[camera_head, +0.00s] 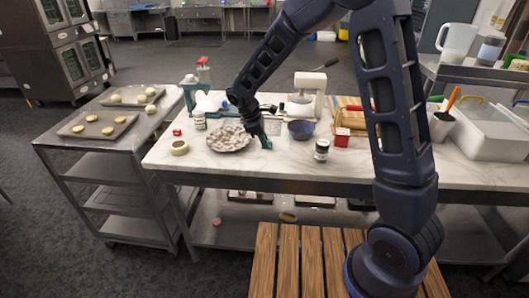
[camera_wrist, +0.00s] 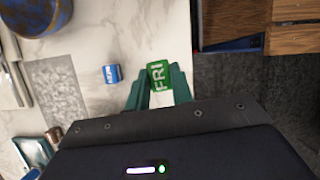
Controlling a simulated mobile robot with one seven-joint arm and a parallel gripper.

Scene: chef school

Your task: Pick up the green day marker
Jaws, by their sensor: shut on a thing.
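The green day marker (camera_wrist: 159,74), a small block lettered "FRI" in white, sits between the teal fingers of my gripper (camera_wrist: 159,86) in the wrist view. My gripper is shut on it, and its lettered face shows clear of the fingers. In the head view my gripper (camera_head: 263,140) is low over the marble worktop, between the round tray of pale pieces and the blue bowl. The marker is too small there to make out well. I cannot tell whether it still touches the worktop.
A blue marker (camera_wrist: 111,74) lies close by on the marble. The round tray (camera_head: 229,148) is left of my gripper, the blue bowl (camera_head: 301,130) right. A dark-lidded jar (camera_head: 321,151) and red container (camera_head: 342,138) stand farther right. The worktop's front edge is near.

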